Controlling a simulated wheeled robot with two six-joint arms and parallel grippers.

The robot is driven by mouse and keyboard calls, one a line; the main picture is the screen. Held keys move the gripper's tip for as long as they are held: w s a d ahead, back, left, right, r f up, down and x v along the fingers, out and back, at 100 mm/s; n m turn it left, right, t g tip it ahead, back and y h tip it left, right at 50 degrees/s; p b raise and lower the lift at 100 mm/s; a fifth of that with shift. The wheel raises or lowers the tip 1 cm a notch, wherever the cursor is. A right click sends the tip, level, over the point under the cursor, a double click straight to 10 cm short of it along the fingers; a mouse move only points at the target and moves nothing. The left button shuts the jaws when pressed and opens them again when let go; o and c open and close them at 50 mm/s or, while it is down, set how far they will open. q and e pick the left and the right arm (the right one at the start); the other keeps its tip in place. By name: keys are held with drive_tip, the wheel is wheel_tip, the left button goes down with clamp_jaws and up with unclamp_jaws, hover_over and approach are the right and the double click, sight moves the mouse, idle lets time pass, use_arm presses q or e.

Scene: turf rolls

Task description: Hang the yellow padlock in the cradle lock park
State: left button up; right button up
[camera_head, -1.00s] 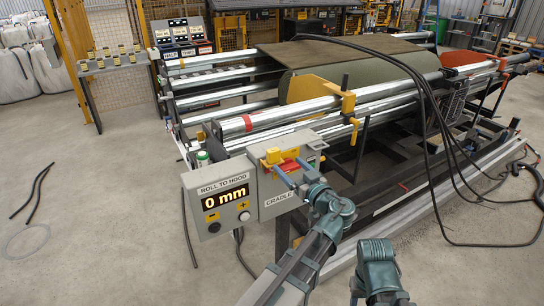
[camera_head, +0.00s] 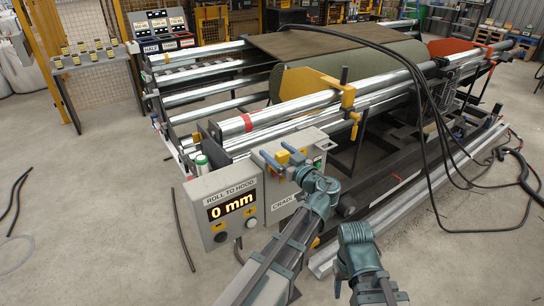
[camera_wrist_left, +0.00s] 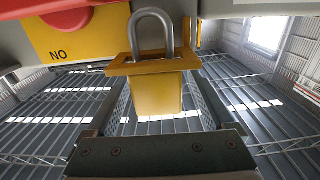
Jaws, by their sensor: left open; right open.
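The yellow padlock (camera_wrist_left: 158,93) shows in the left wrist view with its grey shackle up. A yellow slotted plate surrounds it just below the shackle; I cannot tell whether the plate bears its weight. My left gripper (camera_head: 285,164) is open at the top of the grey box labelled CRADLE (camera_head: 290,196), beside small yellow parts (camera_head: 296,157). In the left wrist view, its dark fingers stand on either side of the padlock body, with gaps visible. A yellow panel marked NO (camera_wrist_left: 62,40) with a red part is behind at left. My right gripper's fingers are not visible.
A ROLL TO HOOD display box (camera_head: 228,208) reads 0 mm, left of the CRADLE box. Behind are steel rollers (camera_head: 300,110) and a green turf roll (camera_head: 345,75). Black cables (camera_head: 425,110) hang at right. A stand with several small yellow items (camera_head: 90,58) is far left.

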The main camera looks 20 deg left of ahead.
use_arm(q)
drive_tip(key=shift+w+a, duration=0.3)
drive_tip(key=shift+s+d, duration=0.1)
drive_tip(key=shift+d, duration=0.15)
drive_tip(key=shift+c, duration=1)
drive_tip(key=shift+a, duration=0.1)
drive_tip(key=c, duration=0.5)
clamp_jaws()
use_arm(e)
drive_tip(key=shift+w+a, duration=0.1)
drive_tip(key=shift+a, duration=0.1)
use_arm(q)
drive_tip(key=shift+r, duration=0.1)
